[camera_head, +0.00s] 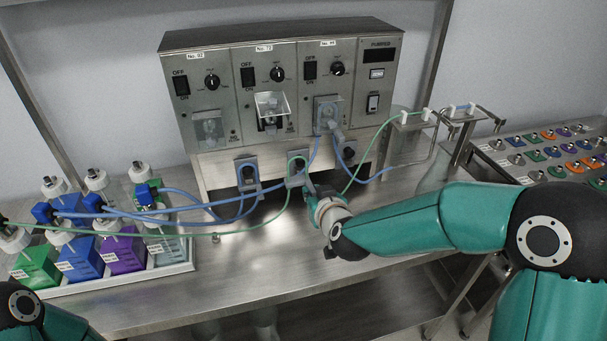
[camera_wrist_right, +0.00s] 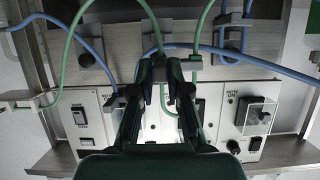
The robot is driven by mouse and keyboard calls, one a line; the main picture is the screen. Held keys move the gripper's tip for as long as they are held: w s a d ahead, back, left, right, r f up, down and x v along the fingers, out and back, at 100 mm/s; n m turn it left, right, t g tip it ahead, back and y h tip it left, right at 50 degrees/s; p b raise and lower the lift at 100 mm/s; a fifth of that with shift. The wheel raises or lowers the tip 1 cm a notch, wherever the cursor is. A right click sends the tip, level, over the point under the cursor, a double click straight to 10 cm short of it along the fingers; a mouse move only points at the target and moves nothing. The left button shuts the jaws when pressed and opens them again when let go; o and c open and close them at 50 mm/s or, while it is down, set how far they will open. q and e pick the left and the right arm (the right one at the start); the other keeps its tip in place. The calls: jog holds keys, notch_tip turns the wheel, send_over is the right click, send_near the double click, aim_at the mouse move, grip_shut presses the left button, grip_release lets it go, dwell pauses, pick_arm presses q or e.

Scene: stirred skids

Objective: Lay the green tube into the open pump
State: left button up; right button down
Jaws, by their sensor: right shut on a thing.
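The open pump (camera_head: 271,118) is the middle module on the steel cabinet, with its clear cover (camera_head: 271,103) raised. The green tube (camera_head: 356,177) runs from the bottles at left along the bench, up to the middle grey bracket below the pumps, then off to the stand at right. My right gripper (camera_head: 310,187) is at that bracket, below the open pump. In the right wrist view its fingers (camera_wrist_right: 166,88) are shut on the green tube (camera_wrist_right: 159,38), which bends around there. The grasp itself is partly hidden by the fingers. My left gripper is out of view.
The left pump (camera_head: 209,130) and right pump (camera_head: 327,110) have lowered covers. Blue tubes (camera_head: 175,212) run close by through neighbouring brackets (camera_head: 247,172). Bottles in a tray (camera_head: 180,268) stand at left, a rack of coloured fittings (camera_head: 517,170) at right.

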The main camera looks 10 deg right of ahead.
jog(key=shift+a+r+p, duration=0.4)
jog(key=shift+r+p, duration=0.4)
jog(key=shift+r, duration=0.05)
jog(key=shift+a+r+p, duration=0.45)
jog(key=shift+r+p, duration=0.3)
jog(key=shift+r, duration=0.1)
jog(key=shift+a+r+p, duration=0.4)
jog(key=shift+r+p, duration=0.4)
jog(key=shift+r, duration=0.05)
jog(key=r+p, duration=0.1)
jog(key=a+r+p, duration=0.1)
jog(key=r+p, duration=0.1)
jog(key=shift+s+a+r, duration=0.1)
jog(key=shift+a+r, duration=0.15)
jog(key=shift+a, duration=0.05)
jog(key=shift+w, duration=0.2)
jog(key=shift+w+p, duration=0.5)
jog(key=shift+w, duration=0.55)
jog(key=shift+w, duration=0.25)
jog(key=shift+w, duration=0.5)
